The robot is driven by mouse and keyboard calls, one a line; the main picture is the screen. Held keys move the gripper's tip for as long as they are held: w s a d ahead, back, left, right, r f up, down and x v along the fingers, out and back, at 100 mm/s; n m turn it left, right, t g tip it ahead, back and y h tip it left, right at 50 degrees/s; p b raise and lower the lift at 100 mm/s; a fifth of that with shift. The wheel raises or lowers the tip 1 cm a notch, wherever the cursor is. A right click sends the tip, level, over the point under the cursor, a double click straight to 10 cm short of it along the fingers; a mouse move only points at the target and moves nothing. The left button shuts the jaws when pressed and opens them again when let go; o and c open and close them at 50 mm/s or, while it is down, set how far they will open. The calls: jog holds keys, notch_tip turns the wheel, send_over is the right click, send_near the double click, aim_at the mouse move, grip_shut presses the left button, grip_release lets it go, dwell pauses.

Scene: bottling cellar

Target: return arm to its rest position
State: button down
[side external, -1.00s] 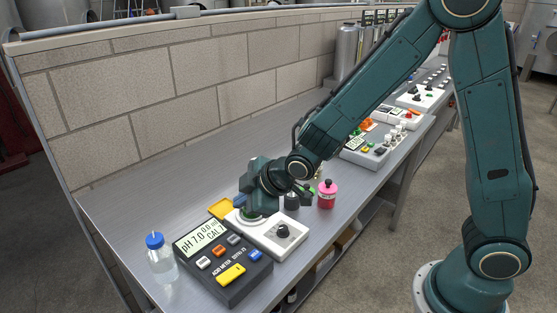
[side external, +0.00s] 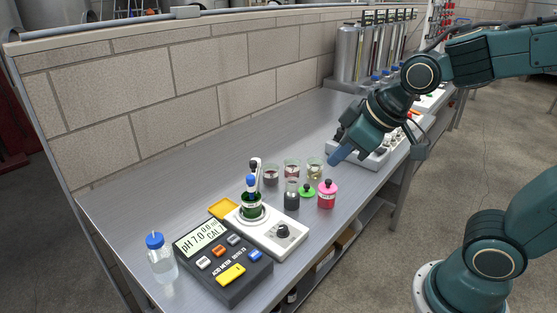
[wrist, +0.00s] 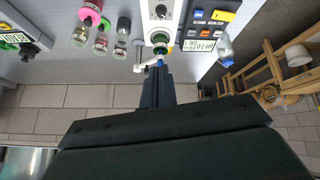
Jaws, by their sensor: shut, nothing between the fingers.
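My gripper (side external: 340,156) is raised above the bench, to the right of the bottles in the side view. Its fingers are together with nothing between them. In the wrist view the closed fingers (wrist: 159,72) point toward the stirrer and the meter. The arm is lifted and drawn back toward its base. A beaker with dark green liquid (side external: 252,210) stands on the white stirrer (side external: 280,238), with a blue-topped probe (side external: 251,182) in it. The acid meter (side external: 222,262) beside it reads pH 7.0 and CAL 7.
A blue-capped bottle (side external: 160,257) is at the front left. A block wall (side external: 180,100) runs behind the bench (side external: 130,200).

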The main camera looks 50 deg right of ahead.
jog(key=s+d+r+m+g, duration=0.1)
jog(key=s+d+m, duration=0.1)
jog(key=s, duration=0.8)
jog(key=shift+r+m, duration=0.3)
jog(key=shift+m, duration=0.1)
dwell(0.8)
